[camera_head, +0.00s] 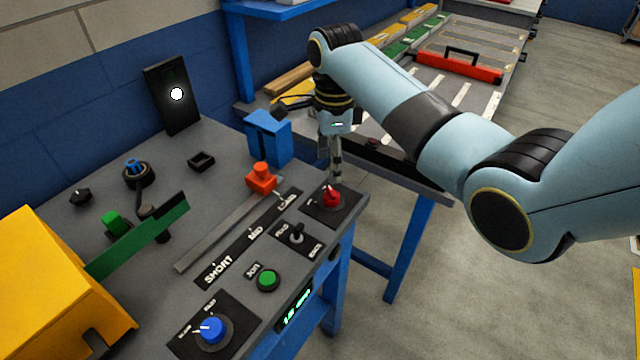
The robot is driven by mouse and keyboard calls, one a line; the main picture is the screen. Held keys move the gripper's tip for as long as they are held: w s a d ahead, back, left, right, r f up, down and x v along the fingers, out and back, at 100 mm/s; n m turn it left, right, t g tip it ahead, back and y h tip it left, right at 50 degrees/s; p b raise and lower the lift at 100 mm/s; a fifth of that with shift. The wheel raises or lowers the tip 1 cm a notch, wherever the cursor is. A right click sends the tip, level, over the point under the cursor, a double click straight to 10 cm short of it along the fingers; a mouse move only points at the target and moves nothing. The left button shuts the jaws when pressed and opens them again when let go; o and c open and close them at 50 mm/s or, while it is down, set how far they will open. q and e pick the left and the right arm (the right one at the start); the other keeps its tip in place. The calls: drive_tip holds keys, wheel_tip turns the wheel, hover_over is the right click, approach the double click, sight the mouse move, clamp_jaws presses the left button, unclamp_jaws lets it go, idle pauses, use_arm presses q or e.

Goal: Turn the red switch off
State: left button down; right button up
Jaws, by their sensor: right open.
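The red switch (331,196) is a rotary knob on a black plate at the panel's right edge. A light mark shows on its top; its set position is too small to read. My right gripper (336,180) points down just above and behind the knob. Its fingers look close together from this angle, but it is open and holds nothing. Whether the fingertips touch the knob I cannot tell. My left gripper is not in view.
An orange slider knob (262,178) stands left of the red switch. A small toggle (296,233), a green button (267,280) and a blue knob (212,329) are nearer. A yellow box (62,285) stands at the left.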

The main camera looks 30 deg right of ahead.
sight(332, 191)
wheel_tip(332, 191, down, 9)
drive_tip(key=shift+f+b, duration=0.1)
drive_tip(key=shift+b, duration=0.35)
drive_tip(key=shift+s, duration=0.1)
drive_tip(key=c, duration=1.1)
